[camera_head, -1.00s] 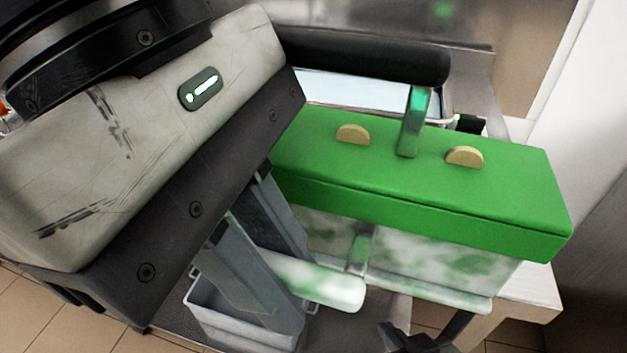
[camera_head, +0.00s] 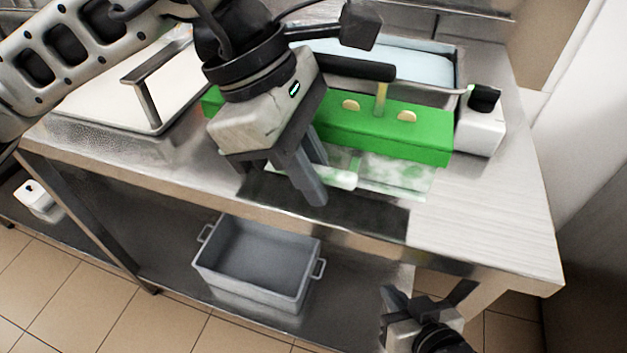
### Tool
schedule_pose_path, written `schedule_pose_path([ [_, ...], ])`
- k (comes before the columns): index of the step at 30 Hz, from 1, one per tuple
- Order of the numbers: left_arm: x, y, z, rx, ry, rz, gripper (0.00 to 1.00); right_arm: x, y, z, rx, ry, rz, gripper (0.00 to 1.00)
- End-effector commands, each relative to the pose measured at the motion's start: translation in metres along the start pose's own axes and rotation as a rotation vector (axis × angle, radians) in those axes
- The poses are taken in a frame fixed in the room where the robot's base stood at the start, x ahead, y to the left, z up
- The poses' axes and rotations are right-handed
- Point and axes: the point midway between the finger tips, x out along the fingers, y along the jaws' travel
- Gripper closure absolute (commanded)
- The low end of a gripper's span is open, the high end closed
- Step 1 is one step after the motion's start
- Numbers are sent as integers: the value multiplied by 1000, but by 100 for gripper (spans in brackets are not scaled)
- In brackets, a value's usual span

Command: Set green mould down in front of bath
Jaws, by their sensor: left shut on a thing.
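My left gripper (camera_head: 318,185) is shut on the mould's pale front handle bar (camera_head: 338,178). It hides the mould's left part. The mould's underside is close to the counter; whether it touches cannot be told. My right gripper (camera_head: 425,305) is low at the bottom right, below the counter edge, with its fingers apart and empty.
A small white device with a black top (camera_head: 482,120) stands close beside the mould's right end. A shallow metal tray with a handle (camera_head: 75,118) is to the left. The counter (camera_head: 490,205) is bare at the right. A grey crate (camera_head: 255,265) stands on the lower shelf.

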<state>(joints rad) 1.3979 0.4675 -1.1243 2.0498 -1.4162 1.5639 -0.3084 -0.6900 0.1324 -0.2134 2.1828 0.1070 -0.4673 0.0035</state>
Motion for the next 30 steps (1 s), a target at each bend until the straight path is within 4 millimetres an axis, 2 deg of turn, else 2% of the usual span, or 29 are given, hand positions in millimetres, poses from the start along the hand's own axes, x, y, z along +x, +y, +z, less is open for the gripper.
schedule_pose_path([
  [5, 8, 9, -6, -1, -1, 2, 100, 0, 0, -1, -2, 0, 2, 100],
  [11, 34, 8, -17, 1, -2, 2, 100, 1, 1, 0, -2, -2, 2, 100],
  [23, 40, 8, -20, 3, -2, 4, 100, 2, 1, 8, 0, -7, 1, 100],
  [24, 40, 8, -20, 1, 1, 1, 82, 1, 1, 6, 1, -6, 1, 100],
  [26, 39, 8, -19, 1, 1, 0, 66, 0, 0, 5, 2, -6, 0, 100],
  [30, 39, 8, -19, 1, 1, 0, 66, -2, 0, 4, 2, -4, 0, 100],
])
